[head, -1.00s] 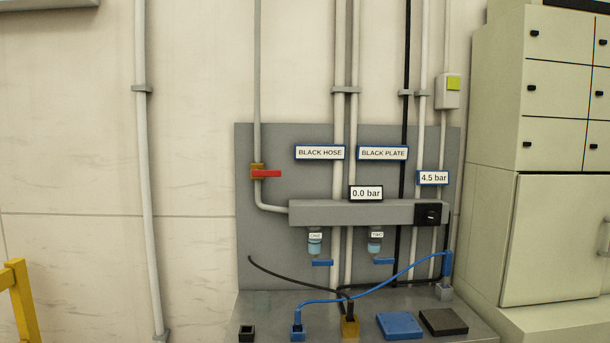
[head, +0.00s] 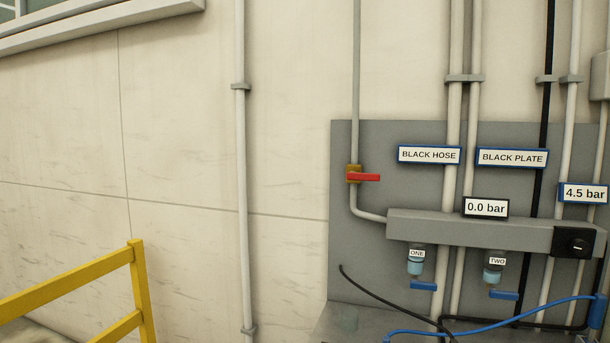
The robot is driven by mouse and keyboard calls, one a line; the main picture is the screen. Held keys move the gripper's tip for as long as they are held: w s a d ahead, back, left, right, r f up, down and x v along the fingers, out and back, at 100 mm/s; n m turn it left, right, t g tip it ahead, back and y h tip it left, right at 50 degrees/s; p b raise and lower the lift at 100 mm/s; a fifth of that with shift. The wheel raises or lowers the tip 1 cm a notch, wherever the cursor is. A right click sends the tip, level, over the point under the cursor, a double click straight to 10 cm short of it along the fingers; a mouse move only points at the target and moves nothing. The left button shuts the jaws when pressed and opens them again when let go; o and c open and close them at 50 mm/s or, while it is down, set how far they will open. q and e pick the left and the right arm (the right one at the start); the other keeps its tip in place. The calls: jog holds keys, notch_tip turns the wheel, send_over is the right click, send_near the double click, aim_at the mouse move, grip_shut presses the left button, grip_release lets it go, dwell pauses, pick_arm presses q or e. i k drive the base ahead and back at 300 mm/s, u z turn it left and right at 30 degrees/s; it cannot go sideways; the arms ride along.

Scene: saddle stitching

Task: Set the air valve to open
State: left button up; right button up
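The air valve (head: 354,174) is a brass body on the thin grey pipe at the left part of the grey wall panel. Its red handle (head: 364,177) lies about horizontal, across the vertical pipe, and points right. The pipe bends below the valve and runs into the grey manifold bar (head: 470,229). A gauge label (head: 486,208) above the bar reads 0.0 bar. Neither of my grippers is in view.
A label reading 4.5 bar (head: 584,193) and a black knob (head: 577,243) are at the right. Outlets ONE (head: 416,262) and TWO (head: 494,269) hang below the bar. A blue hose (head: 530,312) crosses the bench. A yellow railing (head: 140,290) stands at lower left.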

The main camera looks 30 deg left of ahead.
aim_at(352, 175)
jog(key=u, duration=0.2)
jog(key=i, duration=1.05)
jog(key=z, duration=0.4)
